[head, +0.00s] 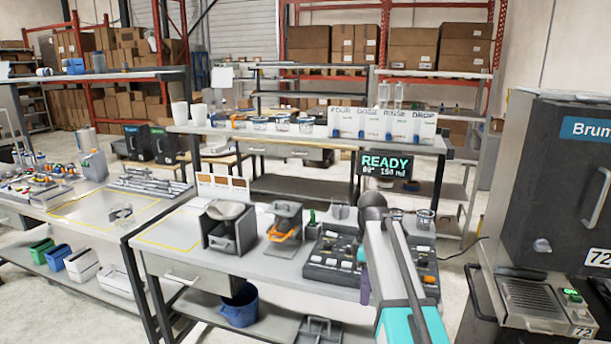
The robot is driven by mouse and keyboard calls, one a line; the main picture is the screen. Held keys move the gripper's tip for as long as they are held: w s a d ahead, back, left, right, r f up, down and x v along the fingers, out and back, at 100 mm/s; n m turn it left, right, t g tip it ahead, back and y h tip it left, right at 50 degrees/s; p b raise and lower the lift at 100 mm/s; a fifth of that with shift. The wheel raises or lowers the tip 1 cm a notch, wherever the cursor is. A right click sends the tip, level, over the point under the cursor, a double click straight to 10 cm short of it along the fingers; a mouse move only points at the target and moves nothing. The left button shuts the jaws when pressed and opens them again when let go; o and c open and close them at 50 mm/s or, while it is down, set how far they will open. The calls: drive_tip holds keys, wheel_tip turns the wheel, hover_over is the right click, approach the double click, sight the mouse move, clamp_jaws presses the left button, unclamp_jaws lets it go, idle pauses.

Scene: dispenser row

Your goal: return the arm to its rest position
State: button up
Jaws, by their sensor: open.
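My arm (388,264), grey with a teal section, rises from the bottom edge over the right part of the workbench. A dark rounded joint (372,204) forms its upper end in the picture. My gripper's fingers do not show, so I cannot see whether they hold anything. The arm covers part of a dark panel (330,262) with several small parts on the bench.
A grey bin (229,230) and an orange-and-grey stand (285,224) stand left of the arm. Glass beakers (426,218) and a READY display (386,164) are behind it. A dark Brum machine (550,180) stands right. A blue bucket (239,306) is below the bench.

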drive_tip(key=s+f+g+b, duration=0.1)
drive_tip(key=s+f+g, duration=0.1)
drive_tip(key=s+f, duration=0.65)
drive_tip(key=s+f+m+g, duration=0.1)
drive_tip(key=s+f, duration=0.2)
drive_tip(key=f, duration=1)
drive_tip(key=s+f+g+b, duration=0.15)
drive_tip(key=s+f, duration=0.35)
drive_tip(key=f, duration=0.6)
drive_tip(key=s+f+m, duration=1.3)
drive_tip(key=s+f, duration=0.7)
drive_tip(key=s, duration=0.5)
drive_tip(key=shift+s+f+b, duration=0.15)
drive_tip(key=shift+f+b, duration=0.2)
